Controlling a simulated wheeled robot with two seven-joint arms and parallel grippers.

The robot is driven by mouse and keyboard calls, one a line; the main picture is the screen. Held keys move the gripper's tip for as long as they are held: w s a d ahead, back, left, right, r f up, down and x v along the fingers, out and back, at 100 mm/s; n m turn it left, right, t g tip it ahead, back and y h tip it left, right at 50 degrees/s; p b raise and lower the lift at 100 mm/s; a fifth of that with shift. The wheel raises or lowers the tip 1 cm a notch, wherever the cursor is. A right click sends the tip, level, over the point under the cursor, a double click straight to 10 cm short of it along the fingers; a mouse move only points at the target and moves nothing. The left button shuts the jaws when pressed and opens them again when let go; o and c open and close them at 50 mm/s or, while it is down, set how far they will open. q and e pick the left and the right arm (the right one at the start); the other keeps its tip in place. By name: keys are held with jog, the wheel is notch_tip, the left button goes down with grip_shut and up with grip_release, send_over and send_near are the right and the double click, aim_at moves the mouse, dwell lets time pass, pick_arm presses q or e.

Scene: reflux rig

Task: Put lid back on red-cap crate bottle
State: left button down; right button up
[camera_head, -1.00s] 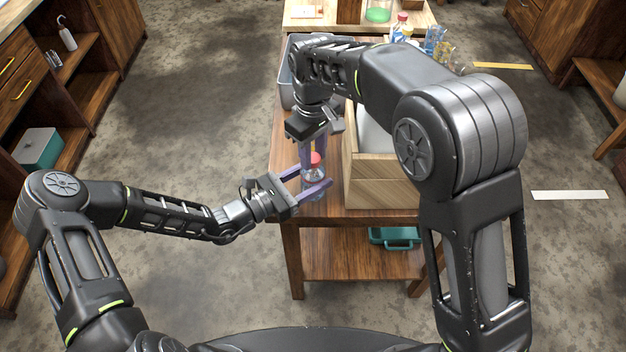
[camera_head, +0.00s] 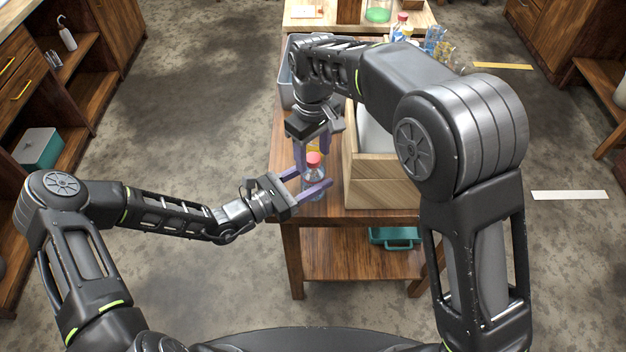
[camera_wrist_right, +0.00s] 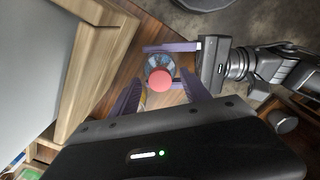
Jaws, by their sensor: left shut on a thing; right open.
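A clear bottle (camera_head: 313,181) stands upright near the front left edge of the wooden table, with a red cap (camera_head: 313,159) on its top. In the right wrist view the red cap (camera_wrist_right: 160,79) shows from above, covering the bottle's mouth; the seating of its thread cannot be seen. My left gripper (camera_head: 315,182) is shut on the bottle's body from the left, and its purple fingers show in the right wrist view. My right gripper (camera_head: 312,160) points down over the cap, open, with a finger on each side and a gap to the cap.
A wooden crate (camera_head: 381,188) stands right of the bottle, close to my right arm. A grey bin (camera_head: 286,78) is at the table's back left. A yellow-labelled thing (camera_head: 314,144) is partly hidden behind the cap. A teal case (camera_head: 394,237) sits on the lower shelf.

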aim_at(303, 183)
notch_tip(303, 183, up, 12)
dwell(0.5)
jog(key=shift+f, duration=0.1)
pick_arm(q)
jog(key=shift+c, duration=2.3)
grip_release()
jog(key=b+v, duration=0.1)
jog(key=v, duration=0.6)
jog(key=shift+f, duration=0.1)
jog(key=shift+s+a+b, duration=0.2)
jog(key=shift+a+b, duration=0.1)
jog(key=shift+a, duration=0.05)
pick_arm(e)
jog(key=shift+f, duration=0.8)
